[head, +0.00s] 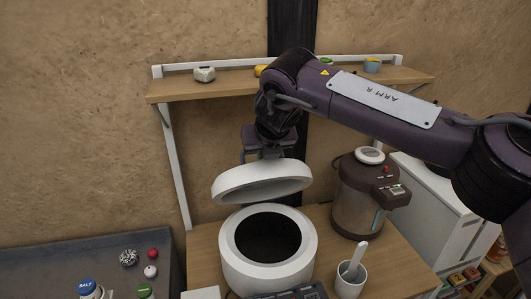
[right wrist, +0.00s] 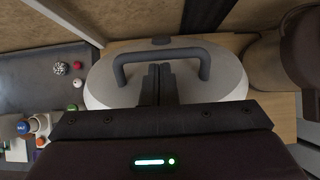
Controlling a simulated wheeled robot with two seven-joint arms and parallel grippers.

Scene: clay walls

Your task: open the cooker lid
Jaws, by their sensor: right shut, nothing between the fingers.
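The white cooker (head: 262,273) stands on the wooden counter with its dark round opening showing. Its white lid (head: 262,184) is raised and tilted above the back of the opening, so the cooker stands open. My right gripper (head: 264,155) is just above and behind the lid. In the right wrist view the lid (right wrist: 107,88) carries a dark arched handle (right wrist: 162,52). My right fingers (right wrist: 158,80) are shut together with nothing between them, with their tips close to the handle bar; whether they touch it I cannot tell. My left gripper is not in view.
A brown electric kettle (head: 358,200) stands right of the cooker, and a white cup (head: 349,281) with a utensil in front of it. A wooden shelf (head: 215,88) with small items hangs behind. A dark surface (head: 60,265) with small items lies left.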

